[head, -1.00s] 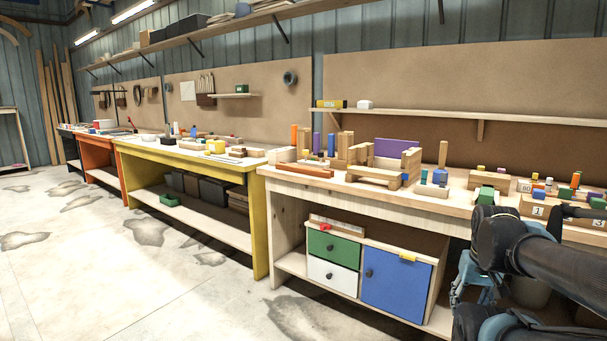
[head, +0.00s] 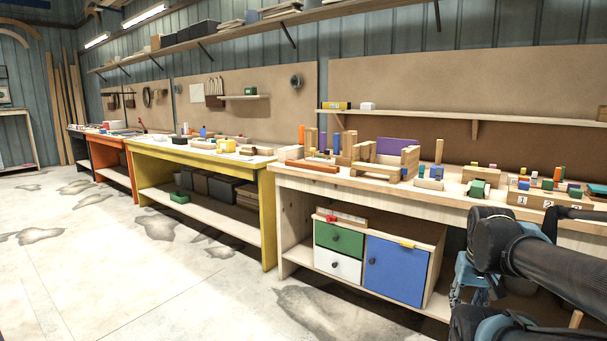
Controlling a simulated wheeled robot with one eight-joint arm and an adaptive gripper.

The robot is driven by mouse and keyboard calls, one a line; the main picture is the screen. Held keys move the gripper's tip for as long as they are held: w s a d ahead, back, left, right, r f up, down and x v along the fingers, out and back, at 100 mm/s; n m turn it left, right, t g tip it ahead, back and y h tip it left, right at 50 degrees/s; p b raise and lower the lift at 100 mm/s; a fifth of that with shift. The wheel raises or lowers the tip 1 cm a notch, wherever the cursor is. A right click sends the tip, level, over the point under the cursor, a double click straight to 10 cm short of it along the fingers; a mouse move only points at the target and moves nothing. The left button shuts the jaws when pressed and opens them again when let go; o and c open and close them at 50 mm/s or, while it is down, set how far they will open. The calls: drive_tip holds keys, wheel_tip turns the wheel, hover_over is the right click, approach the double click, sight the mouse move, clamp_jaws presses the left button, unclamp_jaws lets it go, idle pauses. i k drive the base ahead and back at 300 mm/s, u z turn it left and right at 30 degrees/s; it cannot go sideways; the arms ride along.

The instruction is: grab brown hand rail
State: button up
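A long reddish-brown bar (head: 312,166) lies flat near the left front edge of the light wood workbench (head: 345,183). It looks like the brown hand rail, but it is small here and I cannot be sure. My gripper (head: 466,285) hangs low at the right, in front of the workbench and below its top, well apart from the bar. My dark arm partly hides the gripper, and I cannot tell whether its fingers are open or shut. I see nothing held.
Wooden blocks (head: 385,160) and coloured pieces crowd the workbench top. A cabinet with a blue door (head: 396,268) stands beneath it. A yellow bench (head: 200,158) with more items stands to the left. The concrete floor (head: 130,285) in front is clear.

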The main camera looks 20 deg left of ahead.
sight(312, 166)
drive_tip(key=z, duration=0.05)
drive_tip(key=k, duration=0.9)
drive_tip(key=u, duration=0.4)
drive_tip(key=i, duration=0.55)
drive_tip(key=u, duration=1)
drive_tip(key=i, duration=1.1)
drive_tip(key=z, duration=0.5)
drive_tip(key=i, duration=1.15)
drive_tip(key=z, duration=0.8)
